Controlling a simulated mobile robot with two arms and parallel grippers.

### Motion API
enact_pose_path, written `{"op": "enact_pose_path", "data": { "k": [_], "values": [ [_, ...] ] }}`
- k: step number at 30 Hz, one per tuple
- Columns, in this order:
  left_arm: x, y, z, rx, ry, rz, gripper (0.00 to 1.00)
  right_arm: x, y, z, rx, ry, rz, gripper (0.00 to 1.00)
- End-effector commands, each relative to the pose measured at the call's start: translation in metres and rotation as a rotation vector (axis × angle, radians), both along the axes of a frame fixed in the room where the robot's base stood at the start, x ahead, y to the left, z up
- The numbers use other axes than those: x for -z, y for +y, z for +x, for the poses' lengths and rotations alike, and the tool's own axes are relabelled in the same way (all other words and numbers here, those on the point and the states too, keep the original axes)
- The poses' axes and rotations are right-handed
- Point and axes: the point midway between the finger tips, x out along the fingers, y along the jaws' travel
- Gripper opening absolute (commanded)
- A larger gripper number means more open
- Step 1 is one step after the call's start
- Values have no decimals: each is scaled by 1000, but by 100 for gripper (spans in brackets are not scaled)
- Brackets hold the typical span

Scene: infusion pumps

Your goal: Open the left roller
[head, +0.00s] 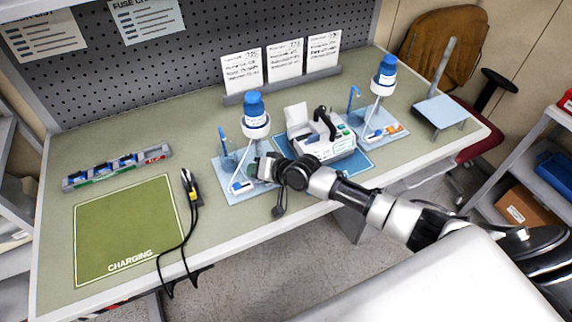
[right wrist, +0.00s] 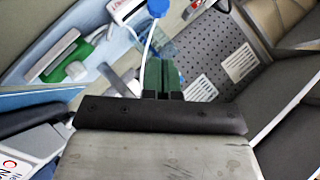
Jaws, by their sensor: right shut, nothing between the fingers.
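The left infusion stand has a pale blue base (head: 226,172) on the table, with a blue-capped bottle (head: 255,108) above it. A small white roller unit (head: 242,186) lies on the base's front part. In the right wrist view, a white part with a green piece (right wrist: 75,64) lies on a pale blue surface left of the fingers; it looks like this roller. My right gripper (head: 262,169) is over the base, just right of the roller. Its green fingers (right wrist: 160,76) are shut and empty, apart from the white-and-green part. My left gripper is not in view.
A white pump (head: 325,141) on a blue mat stands right of the gripper. A second stand with a blue-capped bottle (head: 384,76) is farther right. Black cables (head: 189,215) hang over the front edge beside the green charging mat (head: 125,229). A thin white tube (right wrist: 150,42) passes behind my fingers.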

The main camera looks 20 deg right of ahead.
Motion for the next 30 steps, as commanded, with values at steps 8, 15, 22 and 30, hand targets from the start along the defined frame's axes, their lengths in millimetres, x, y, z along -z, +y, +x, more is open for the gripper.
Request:
{"op": "enact_pose_path", "data": {
  "k": [8, 15, 22, 30],
  "values": [
    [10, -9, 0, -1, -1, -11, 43, -17, -26, -35, -2, 2, -6, 0],
    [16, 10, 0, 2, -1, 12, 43, -35, -46, -59, 1, 3, -6, 0],
    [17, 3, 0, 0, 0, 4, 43, -42, -50, -66, 0, 2, -4, 0],
    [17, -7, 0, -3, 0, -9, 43, -42, -50, -66, 0, 3, -4, 0]
  ]
}}
